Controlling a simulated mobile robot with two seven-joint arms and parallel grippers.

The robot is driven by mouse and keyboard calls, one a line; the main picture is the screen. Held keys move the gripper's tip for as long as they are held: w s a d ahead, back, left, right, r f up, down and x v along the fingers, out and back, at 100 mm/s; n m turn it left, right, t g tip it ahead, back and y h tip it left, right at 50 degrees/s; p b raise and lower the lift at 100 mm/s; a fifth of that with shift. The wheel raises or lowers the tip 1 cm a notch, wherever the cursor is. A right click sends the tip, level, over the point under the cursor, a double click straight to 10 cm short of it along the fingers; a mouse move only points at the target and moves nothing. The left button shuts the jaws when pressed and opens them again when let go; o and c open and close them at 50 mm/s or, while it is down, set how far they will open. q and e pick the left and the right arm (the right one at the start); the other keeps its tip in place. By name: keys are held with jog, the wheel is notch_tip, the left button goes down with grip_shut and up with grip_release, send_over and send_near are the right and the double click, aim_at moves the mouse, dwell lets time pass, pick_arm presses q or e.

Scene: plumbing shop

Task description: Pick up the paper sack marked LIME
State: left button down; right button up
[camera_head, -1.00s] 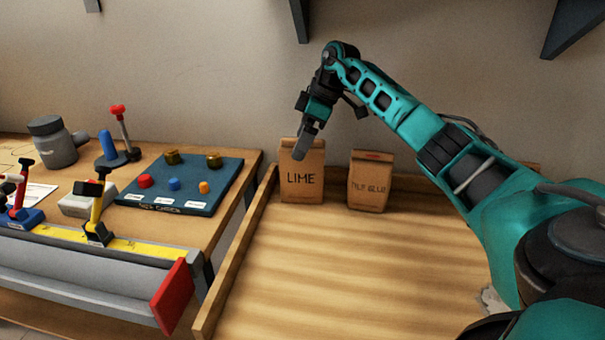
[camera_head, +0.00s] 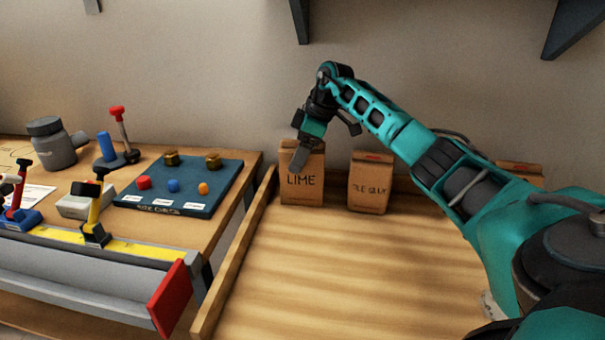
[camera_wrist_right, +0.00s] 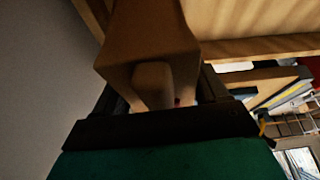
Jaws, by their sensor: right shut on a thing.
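The brown paper sack marked LIME (camera_head: 303,192) stands upright at the back left of the wooden surface, near the wall. My right gripper (camera_head: 300,161) reaches down over its top and is shut on it; one finger covers part of the sack's front above the lettering. In the right wrist view the sack (camera_wrist_right: 150,35) fills the space between the dark fingers of my right gripper (camera_wrist_right: 160,95). In the head view its base appears to rest on the surface. My left gripper is out of view.
A second paper sack, apparently marked TILE GLUE (camera_head: 369,192), stands close to the right. A third sack (camera_head: 525,170) is partly hidden behind my right arm. A wooden rim (camera_head: 236,255) edges the surface at left. The middle of the wooden surface (camera_head: 350,265) is clear.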

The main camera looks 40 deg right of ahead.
grip_shut()
jog(key=shift+r, duration=0.1)
dwell(0.3)
